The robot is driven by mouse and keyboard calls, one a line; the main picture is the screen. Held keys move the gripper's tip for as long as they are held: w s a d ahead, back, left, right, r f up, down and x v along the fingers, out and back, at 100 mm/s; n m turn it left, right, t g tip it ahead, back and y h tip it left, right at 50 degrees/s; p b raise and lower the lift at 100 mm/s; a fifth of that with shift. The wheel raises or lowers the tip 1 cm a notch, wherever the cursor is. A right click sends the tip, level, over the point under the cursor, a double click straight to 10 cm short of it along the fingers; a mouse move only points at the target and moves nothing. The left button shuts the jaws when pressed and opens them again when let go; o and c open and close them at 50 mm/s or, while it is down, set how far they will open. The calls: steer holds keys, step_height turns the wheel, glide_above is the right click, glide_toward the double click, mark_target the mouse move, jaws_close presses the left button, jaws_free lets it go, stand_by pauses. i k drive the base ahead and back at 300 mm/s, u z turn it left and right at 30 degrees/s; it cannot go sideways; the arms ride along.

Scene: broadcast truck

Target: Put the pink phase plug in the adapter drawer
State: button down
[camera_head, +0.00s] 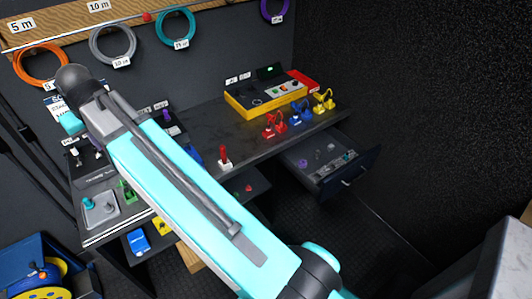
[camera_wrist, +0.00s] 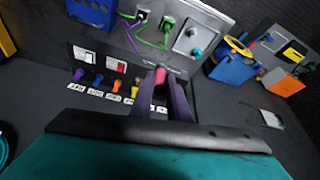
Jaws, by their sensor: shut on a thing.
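The pink phase plug (camera_wrist: 160,75) shows in the wrist view between the tips of my gripper (camera_wrist: 161,84). My gripper is shut on it, and its dark fingers hide the plug's lower part. I cannot tell whether the plug is clear of the panel (camera_wrist: 92,53) behind it. The adapter drawer (camera_head: 366,172) stands pulled out under the right end of the bench in the head view. It holds a purple ring and several small grey parts. In the head view my arm crosses the left part of the bench, and my gripper cannot be made out there.
Purple (camera_wrist: 78,75), blue, orange and yellow plugs stand in a labelled row left of my fingers. On the bench are a yellow-framed console (camera_head: 268,98), red, blue and yellow connectors, and a red-handled switch (camera_head: 224,156).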

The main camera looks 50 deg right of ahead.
mark_target(326, 153)
steer(key=u, duration=0.1)
steer(key=k, duration=0.15)
steer(key=z, duration=0.25)
steer(key=i, duration=1)
steer(key=z, duration=0.4)
